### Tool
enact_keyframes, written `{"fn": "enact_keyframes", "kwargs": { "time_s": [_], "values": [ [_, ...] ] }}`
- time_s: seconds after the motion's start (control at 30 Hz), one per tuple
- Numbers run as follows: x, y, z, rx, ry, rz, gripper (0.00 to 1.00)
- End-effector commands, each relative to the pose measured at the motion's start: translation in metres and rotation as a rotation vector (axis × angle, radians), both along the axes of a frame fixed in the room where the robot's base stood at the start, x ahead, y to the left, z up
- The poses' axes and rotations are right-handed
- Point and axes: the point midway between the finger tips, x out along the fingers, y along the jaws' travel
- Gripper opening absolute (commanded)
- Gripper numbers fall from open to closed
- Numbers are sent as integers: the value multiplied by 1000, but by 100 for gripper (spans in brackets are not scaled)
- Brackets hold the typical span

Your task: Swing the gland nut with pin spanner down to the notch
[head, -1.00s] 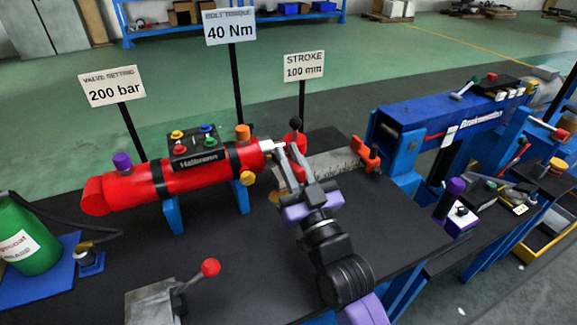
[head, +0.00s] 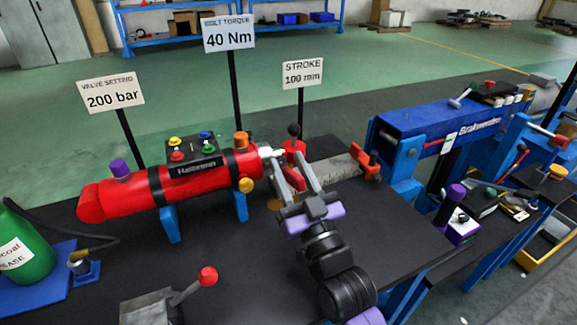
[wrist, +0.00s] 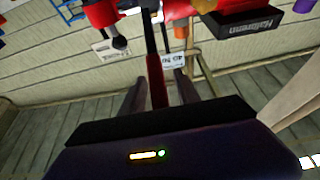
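The red cylinder (head: 140,192) lies on blue supports on the black bench. A silvery part (head: 266,152) shows at its right end. The gland nut is too small and covered to tell apart there. My gripper (head: 285,158) is at that end, with its fingers pointing towards it. A red bar, apparently the pin spanner's handle (wrist: 157,82), runs between the fingers in the wrist view. A gap shows on each side of the bar, so the fingers look open around it. I cannot make out the notch.
A red block with a black knob (head: 293,131) and a ruled scale (head: 335,168) stand just beyond my gripper. A red-knobbed lever (head: 208,276) stands at the front. A green bottle (head: 22,250) is at left. Sign posts rise behind the cylinder.

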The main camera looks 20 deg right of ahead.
Motion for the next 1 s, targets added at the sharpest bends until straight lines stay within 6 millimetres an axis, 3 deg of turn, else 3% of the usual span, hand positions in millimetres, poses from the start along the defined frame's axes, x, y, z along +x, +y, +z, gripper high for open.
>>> {"fn": "enact_keyframes", "kwargs": {
  "time_s": [0.5, 1.0],
  "values": [
    [-63, 0, -29, 0, 3, 0, 38],
    [-68, 0, -30, 0, 1, 1, 38]
  ]
}}
